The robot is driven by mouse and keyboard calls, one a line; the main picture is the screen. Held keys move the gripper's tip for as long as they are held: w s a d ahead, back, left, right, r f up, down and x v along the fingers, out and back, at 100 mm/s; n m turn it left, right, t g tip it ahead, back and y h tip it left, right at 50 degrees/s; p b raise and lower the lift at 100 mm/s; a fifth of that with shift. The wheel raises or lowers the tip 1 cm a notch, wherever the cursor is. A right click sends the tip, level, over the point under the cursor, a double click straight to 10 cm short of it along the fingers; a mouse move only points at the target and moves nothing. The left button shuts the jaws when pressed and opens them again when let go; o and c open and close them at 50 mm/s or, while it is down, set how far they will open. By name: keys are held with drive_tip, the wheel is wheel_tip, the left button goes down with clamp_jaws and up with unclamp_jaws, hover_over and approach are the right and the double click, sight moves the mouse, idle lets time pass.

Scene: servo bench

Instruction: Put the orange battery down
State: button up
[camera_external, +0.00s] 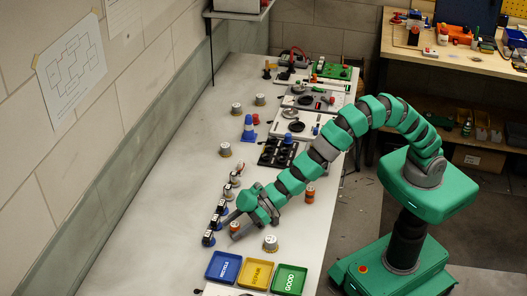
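My gripper (232,227) reaches down over the left middle of the bench. Its fingers are on either side of an orange battery (234,227) and appear shut on it, low over the bench top. The fingers hide part of this battery, and I cannot tell whether its base touches the bench.
Dark and blue small parts (214,223) stand in a row just left of my gripper. A round white-topped piece (270,243) is close at right. Blue (210,275), yellow (243,283) and green (277,288) trays lie in front. A black rack (268,160) stands behind.

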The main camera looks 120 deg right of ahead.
drive_tip(key=shift+r, duration=0.1)
drive_tip(key=shift+s+r, duration=0.1)
drive_tip(key=p+v, duration=0.1)
drive_tip(key=v, duration=1)
drive_tip(key=shift+s+r, duration=0.1)
drive_tip(key=shift+s, duration=0.3)
